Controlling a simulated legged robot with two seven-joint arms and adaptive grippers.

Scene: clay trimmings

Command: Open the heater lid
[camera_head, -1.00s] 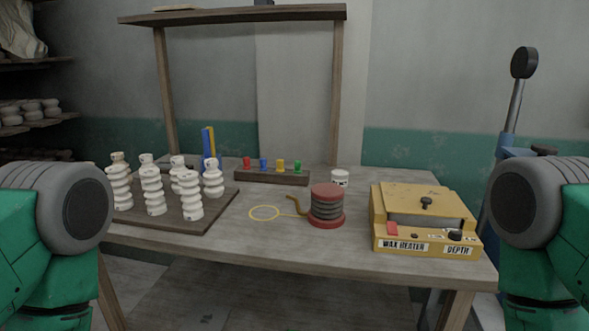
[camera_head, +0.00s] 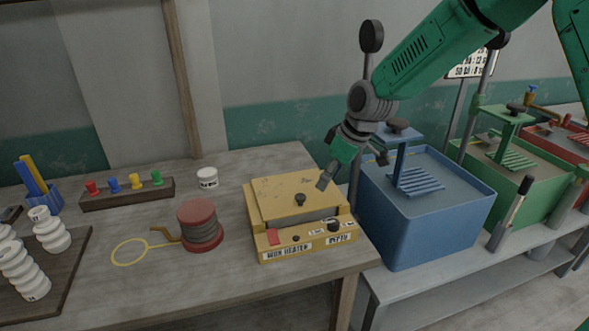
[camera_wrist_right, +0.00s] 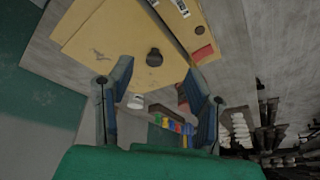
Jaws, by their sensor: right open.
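The yellow wax heater (camera_head: 305,246) stands on the wooden table near its right end. Its lid (camera_head: 275,190) lies flat and closed on top, with a black knob (camera_head: 300,199). My right gripper (camera_head: 354,170) is open and empty, above and to the right of the heater's back right corner, apart from the lid. In the right wrist view, the knob (camera_wrist_right: 154,57) appears between and beyond my open fingers (camera_wrist_right: 158,82), and the lid (camera_wrist_right: 115,40) shows around it. My left gripper is not in view.
A red spool (camera_head: 200,222) with yellow wire stands left of the heater, and a small white jar (camera_head: 207,178) stands behind it. A blue bin (camera_head: 430,225) with a lever press is close on the right. A peg rack (camera_head: 128,195) and white stacked pieces (camera_head: 48,232) are farther left.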

